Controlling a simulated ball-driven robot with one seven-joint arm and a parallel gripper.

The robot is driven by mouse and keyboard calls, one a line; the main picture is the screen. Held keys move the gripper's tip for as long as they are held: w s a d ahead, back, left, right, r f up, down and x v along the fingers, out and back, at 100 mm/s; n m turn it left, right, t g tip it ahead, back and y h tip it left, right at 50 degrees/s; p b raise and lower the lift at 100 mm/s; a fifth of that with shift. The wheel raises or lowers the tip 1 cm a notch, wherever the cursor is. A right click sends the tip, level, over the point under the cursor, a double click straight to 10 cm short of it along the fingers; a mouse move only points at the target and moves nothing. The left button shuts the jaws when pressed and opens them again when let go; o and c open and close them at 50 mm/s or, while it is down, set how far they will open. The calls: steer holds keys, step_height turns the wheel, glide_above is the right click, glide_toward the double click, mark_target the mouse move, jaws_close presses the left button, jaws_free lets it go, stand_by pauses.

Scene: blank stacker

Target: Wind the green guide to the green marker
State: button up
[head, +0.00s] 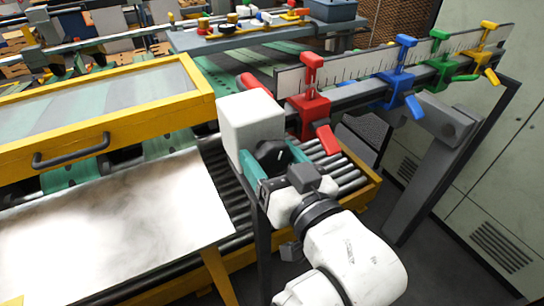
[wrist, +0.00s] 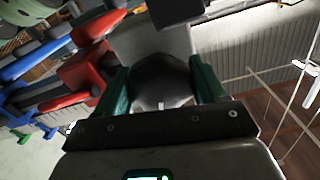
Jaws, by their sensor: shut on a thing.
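The green guide (head: 438,72) sits on the ruled rail at the upper right in the head view, between the blue and yellow guides. It has a green T-handle on top and a green lever to its right. I cannot pick out a separate green marker on the scale. My gripper (head: 276,168) is at the white box (head: 249,125) at the near end of the rail, with its teal fingers on either side of a black knob (head: 272,153). The wrist view shows the knob (wrist: 162,80) held between both fingers (wrist: 160,90).
A ruled white scale (head: 350,68) runs behind the red guide (head: 309,108), blue guide (head: 397,85) and yellow guide (head: 487,55). Rollers (head: 335,170) lie below the rail. A yellow-framed cover (head: 105,135) and pale sheet (head: 110,225) fill the left. Dark floor is open at lower right.

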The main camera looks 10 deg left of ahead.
steer(key=n, duration=1.3)
steer(key=shift+n, duration=0.4)
stand_by(0.3)
steer(key=o, duration=1)
